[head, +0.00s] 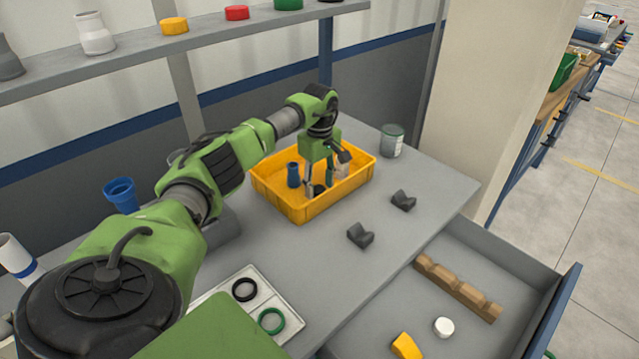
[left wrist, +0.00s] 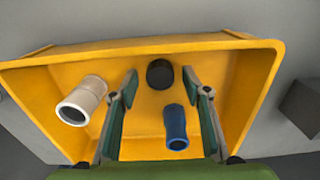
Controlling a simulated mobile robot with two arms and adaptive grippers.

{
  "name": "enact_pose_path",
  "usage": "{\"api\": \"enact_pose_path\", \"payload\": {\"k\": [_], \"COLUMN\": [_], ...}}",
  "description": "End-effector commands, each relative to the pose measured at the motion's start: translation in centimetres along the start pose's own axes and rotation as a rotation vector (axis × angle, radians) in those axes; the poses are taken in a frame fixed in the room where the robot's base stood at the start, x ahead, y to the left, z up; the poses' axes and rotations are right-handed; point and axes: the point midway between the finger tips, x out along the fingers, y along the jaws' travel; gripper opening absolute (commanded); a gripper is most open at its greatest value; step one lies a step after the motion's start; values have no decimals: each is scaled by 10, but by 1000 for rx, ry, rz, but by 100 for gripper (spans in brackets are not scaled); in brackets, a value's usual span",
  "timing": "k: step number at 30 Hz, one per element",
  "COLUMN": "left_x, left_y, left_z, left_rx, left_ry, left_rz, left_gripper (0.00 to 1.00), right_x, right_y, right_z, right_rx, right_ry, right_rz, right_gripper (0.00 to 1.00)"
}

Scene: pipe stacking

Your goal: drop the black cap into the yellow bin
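The yellow bin (head: 296,208) stands on the grey table, and its rim and floor fill much of the left wrist view (left wrist: 90,55). My left gripper (left wrist: 160,77) reaches down into the bin from above; in the head view (head: 319,184) its fingers are partly hard to make out. Its two fingers are spread apart. The black cap (left wrist: 160,73) shows between the fingertips, with a gap on both sides, inside the bin's outline. I cannot tell whether it touches the floor. A blue fitting (left wrist: 175,126) and a white fitting (left wrist: 82,100) lie in the bin. My right gripper is not in view.
A grey can (head: 392,140) stands behind the bin's right side. Grey V-blocks (head: 360,235) (head: 403,200) sit in front. A tray (head: 286,298) holds black and green rings. An open drawer (head: 400,308) holds a wooden rack (head: 457,287). A shelf (head: 120,58) runs above.

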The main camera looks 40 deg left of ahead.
Motion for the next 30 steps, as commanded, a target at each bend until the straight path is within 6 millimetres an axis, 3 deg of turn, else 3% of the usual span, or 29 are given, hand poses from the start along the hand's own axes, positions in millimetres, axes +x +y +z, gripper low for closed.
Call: {"api": "enact_pose_path", "payload": {"k": [5, 9, 10, 21, 30], "left_x": [-2, -18, -19, -99, -131], "left_y": [0, 0, 1, 1, 0], "left_z": [0, 0, 0, 0, 0], "left_rx": [0, 1, 1, 1, 0], "left_ry": [0, -1, 1, 1, 0], "left_rz": [1, 2, 3, 4, 1], "left_gripper": [44, 44, 44, 44, 44], "right_x": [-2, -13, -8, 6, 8], "right_y": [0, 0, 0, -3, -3], "right_z": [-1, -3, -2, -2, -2], "right_rx": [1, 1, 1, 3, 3], "right_ry": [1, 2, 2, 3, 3], "right_rz": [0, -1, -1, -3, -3], "right_gripper": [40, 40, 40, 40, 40]}}
